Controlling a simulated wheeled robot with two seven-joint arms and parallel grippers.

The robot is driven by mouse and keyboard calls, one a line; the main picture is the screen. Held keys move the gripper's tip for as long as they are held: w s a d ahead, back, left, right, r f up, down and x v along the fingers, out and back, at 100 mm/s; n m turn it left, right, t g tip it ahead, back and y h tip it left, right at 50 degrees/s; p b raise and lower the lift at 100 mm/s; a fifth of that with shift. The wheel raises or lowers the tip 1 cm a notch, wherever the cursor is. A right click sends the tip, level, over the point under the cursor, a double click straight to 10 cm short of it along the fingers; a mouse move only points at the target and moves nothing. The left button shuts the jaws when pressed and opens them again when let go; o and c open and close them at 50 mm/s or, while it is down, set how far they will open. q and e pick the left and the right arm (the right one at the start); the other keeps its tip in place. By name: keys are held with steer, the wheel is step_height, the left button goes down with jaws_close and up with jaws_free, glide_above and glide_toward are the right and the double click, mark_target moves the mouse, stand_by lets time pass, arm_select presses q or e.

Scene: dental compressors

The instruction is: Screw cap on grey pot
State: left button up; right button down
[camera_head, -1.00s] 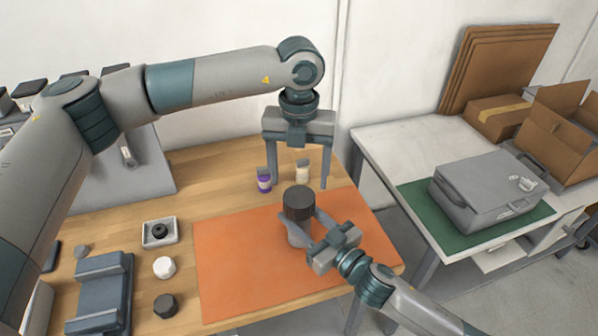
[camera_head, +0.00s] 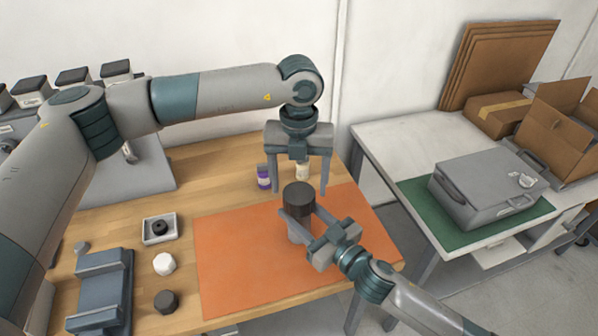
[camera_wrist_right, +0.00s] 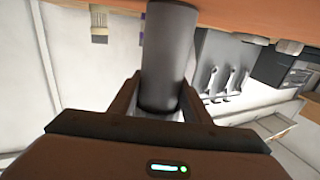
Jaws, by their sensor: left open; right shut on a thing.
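The grey pot (camera_head: 297,231) stands upright over the orange mat, its lower part pale. A dark round cap (camera_head: 299,199) sits on top of it; whether it is threaded tight cannot be told. My right gripper (camera_head: 300,217) is shut on the pot, with one finger on each side. In the right wrist view a grey cylinder (camera_wrist_right: 168,55) stands between the fingers, and the seam between cap and pot is not clear. My left gripper (camera_head: 300,192) points down, open, its fingertips to the left and right of the cap's top with visible gaps.
A purple bottle (camera_head: 264,177) and a cream bottle (camera_head: 302,171) stand close behind the left fingers. A tray (camera_head: 147,239) with a black part, a white cap (camera_head: 164,264), a dark cap (camera_head: 166,301) and a grey-blue fixture (camera_head: 103,286) lie left. The orange mat (camera_head: 235,250) is mostly clear.

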mark_target(299, 193)
arm_select(q)
steer(key=shift+f, duration=2.15)
arm_select(e)
steer(key=shift+f, duration=0.1)
arm_select(q)
steer(key=c, duration=1.1)
steer(key=m, duration=0.4)
steer(key=shift+m, duration=0.3)
steer(key=m, duration=0.5)
steer(key=shift+m, duration=0.4)
steer(key=m, duration=0.5)
steer(key=shift+m, duration=0.4)
steer(key=m, duration=0.6)
steer(key=o, duration=1.3)
steer(key=shift+r, duration=0.1)
